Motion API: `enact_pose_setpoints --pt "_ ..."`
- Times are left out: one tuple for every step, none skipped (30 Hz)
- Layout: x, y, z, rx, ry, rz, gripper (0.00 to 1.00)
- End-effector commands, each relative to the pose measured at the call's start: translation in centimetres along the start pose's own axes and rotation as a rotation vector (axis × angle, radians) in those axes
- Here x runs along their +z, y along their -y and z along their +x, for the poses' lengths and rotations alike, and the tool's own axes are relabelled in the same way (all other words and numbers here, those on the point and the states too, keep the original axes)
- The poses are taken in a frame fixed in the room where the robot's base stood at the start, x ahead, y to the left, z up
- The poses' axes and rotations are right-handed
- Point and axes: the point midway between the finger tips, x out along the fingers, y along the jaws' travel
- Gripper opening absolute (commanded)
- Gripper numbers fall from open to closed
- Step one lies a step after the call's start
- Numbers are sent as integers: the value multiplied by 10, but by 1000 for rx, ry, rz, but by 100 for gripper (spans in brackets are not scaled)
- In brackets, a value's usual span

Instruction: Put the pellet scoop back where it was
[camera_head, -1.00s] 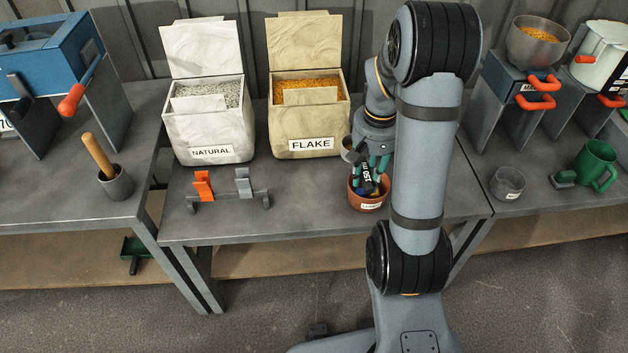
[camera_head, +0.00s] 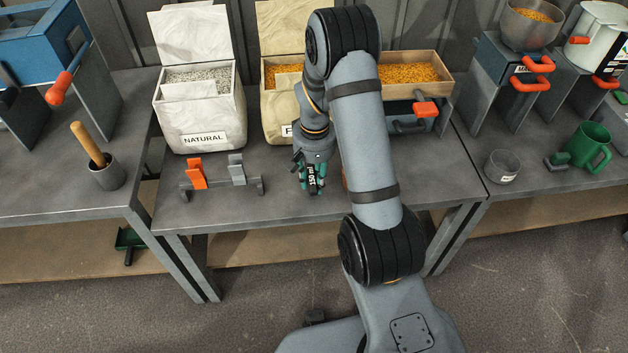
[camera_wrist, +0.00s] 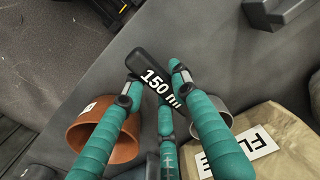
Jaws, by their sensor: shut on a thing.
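The pellet scoop has a black handle marked "150 ml" (camera_wrist: 160,82). It also shows in the head view (camera_head: 312,178). My gripper (camera_head: 311,182) is shut on this handle; its teal fingers (camera_wrist: 160,95) surround it in the wrist view. A grey cup (camera_wrist: 213,107), seemingly the scoop's bowl, is partly hidden behind a finger. My gripper is above the middle table, in front of the FLAKE bin (camera_head: 278,118). A low rack (camera_head: 222,190) with an orange and a grey upright stands to its left; one end shows in the wrist view (camera_wrist: 275,12).
A terracotta pot (camera_wrist: 118,146) is close by in the wrist view; my arm mostly hides it in the head view. The NATURAL bin (camera_head: 205,138) stands behind the rack. A wooden-rimmed tray of orange pellets (camera_head: 415,73) is behind my arm. The table front is clear.

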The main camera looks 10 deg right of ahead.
Motion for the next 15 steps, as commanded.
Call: enact_pose_setpoints --pt "0 0 3 0 0 0 0" --pt "0 0 4 0 -1 -1 0" --pt "0 0 4 0 -2 0 0" --pt "0 0 4 0 -2 0 0" --pt "0 0 4 0 -2 0 0" --pt "0 0 4 0 -2 -1 0" --pt "0 0 4 0 -2 -1 0" --pt "0 0 4 0 -2 -1 0" --pt "0 0 4 0 -2 -1 0" --pt "0 0 5 0 -2 -1 0" --pt "0 0 6 0 -2 -1 0" --pt "0 0 8 0 -2 -1 0" --pt "0 0 8 0 -1 -1 28" --pt "0 0 7 0 -1 -1 29" --pt "0 0 7 0 -1 -1 32"
